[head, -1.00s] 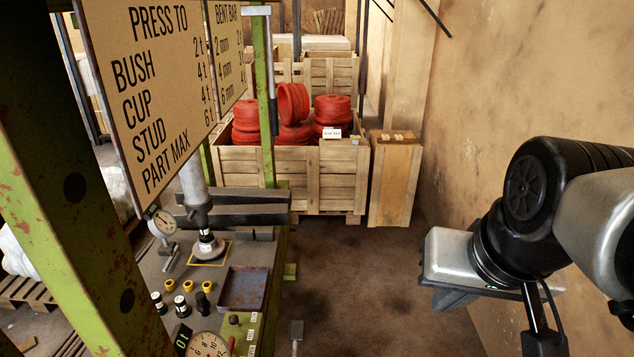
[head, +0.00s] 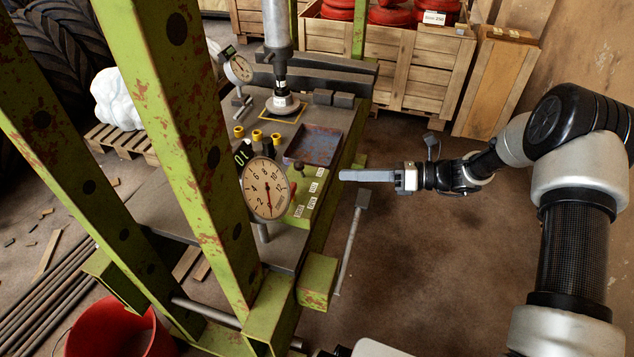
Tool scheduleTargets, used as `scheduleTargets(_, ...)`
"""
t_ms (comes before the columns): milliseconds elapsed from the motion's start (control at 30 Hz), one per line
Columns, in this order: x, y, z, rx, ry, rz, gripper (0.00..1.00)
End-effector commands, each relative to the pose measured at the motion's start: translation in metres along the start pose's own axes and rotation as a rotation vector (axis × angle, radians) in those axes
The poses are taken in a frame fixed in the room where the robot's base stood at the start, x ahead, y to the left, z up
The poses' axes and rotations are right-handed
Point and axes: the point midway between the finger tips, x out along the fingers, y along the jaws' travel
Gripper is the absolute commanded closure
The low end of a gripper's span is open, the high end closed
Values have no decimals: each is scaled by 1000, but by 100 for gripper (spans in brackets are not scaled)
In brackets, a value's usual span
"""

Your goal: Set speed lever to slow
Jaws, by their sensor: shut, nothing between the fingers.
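A green control panel (head: 325,187) with several small white labels sits on the right edge of the press bench. A small dark red knob (head: 299,166) stands at its far end, and a red lever (head: 293,190) stands nearer, partly behind the gauge. The labels are too small to read, so I cannot tell which control is the speed lever or how it is set. My gripper (head: 342,175) is shut and empty. It points left, just right of the panel, and appears apart from both controls.
A round dial gauge (head: 265,188) stands in front of the panel. A blue-grey tray (head: 314,146) and yellow-topped parts (head: 257,135) lie behind it. A long grey handle (head: 350,240) rises beside the bench. Green press posts (head: 205,150) stand left. Floor right of the bench is open.

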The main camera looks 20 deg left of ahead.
Motion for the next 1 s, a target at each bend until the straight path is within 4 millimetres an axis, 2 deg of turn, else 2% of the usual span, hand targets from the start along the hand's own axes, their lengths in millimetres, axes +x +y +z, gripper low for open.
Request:
scheduleTargets(33,6,-16,-15,56,-41,6,100)
scheduleTargets(200,13,-36,-27,157,-119,16,100)
scheduleTargets(533,14,-37,-28,167,-126,17,100)
scheduleTargets(667,20,-36,-27,166,-125,18,100)
scheduleTargets(1000,78,-36,-21,165,-123,19,100)
